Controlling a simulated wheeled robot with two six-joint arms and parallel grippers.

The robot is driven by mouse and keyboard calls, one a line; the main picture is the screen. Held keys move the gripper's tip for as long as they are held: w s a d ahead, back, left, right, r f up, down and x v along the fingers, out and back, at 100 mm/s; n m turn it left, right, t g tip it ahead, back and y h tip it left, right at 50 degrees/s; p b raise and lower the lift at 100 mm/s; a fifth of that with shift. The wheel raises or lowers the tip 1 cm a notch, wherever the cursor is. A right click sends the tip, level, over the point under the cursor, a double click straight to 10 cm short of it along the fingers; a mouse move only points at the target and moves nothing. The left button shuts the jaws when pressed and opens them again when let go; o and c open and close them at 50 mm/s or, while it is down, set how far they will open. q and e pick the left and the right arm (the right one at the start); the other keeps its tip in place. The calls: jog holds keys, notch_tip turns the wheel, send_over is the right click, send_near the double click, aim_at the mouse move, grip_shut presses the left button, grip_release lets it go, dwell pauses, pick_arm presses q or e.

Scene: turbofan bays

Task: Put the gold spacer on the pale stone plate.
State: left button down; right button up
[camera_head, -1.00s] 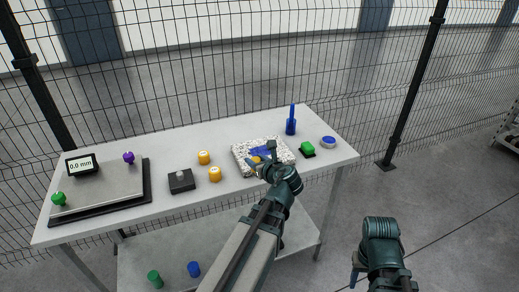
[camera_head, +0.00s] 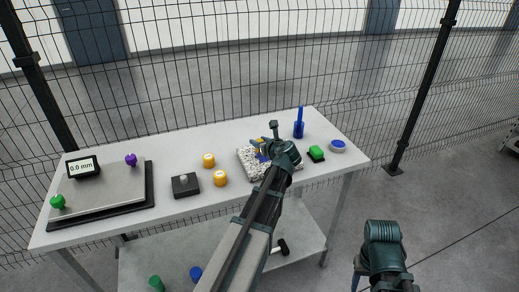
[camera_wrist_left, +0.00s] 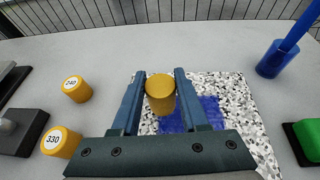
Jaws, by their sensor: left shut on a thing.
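My left gripper (camera_head: 262,144) is shut on a gold spacer (camera_wrist_left: 160,93), a short cylinder between its two blue fingers. The spacer also shows in the head view (camera_head: 258,141), partly hidden by the gripper. The pale speckled stone plate (camera_wrist_left: 242,112) has a blue patch on it and lies under and behind the held spacer in the left wrist view. In the head view the plate (camera_head: 245,164) is partly covered by my left arm. The spacer appears to be above the plate; the gap is hard to judge. My right gripper (camera_head: 357,272) is at the lower right, away from the table, its jaws unclear.
Two other gold cylinders, marked 240 (camera_wrist_left: 77,89) and 330 (camera_wrist_left: 60,142), stand left of the plate. A dark block (camera_head: 185,184) and a gauge plate (camera_head: 100,188) are farther left. A blue holder (camera_head: 299,129), green block (camera_head: 316,153) and blue-topped disc (camera_head: 338,146) are right.

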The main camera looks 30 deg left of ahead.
pick_arm(q)
notch_tip(320, 180, down, 3)
jog(key=shift+r+b, duration=0.15)
jog(key=shift+b, duration=0.85)
jog(key=shift+f+b, duration=0.25)
jog(key=shift+b, duration=0.05)
jog(key=shift+w+d, duration=0.1)
jog(key=shift+r, duration=0.1)
pick_arm(e)
jog(key=f, duration=0.1)
jog(key=d+f, duration=0.1)
jog(key=f, duration=0.1)
jog(key=shift+w, duration=0.15)
jog(key=shift+f, duration=0.1)
pick_arm(q)
jog(key=shift+f, duration=0.25)
jog(key=shift+c, duration=2.1)
grip_release()
jog(key=shift+r, duration=0.1)
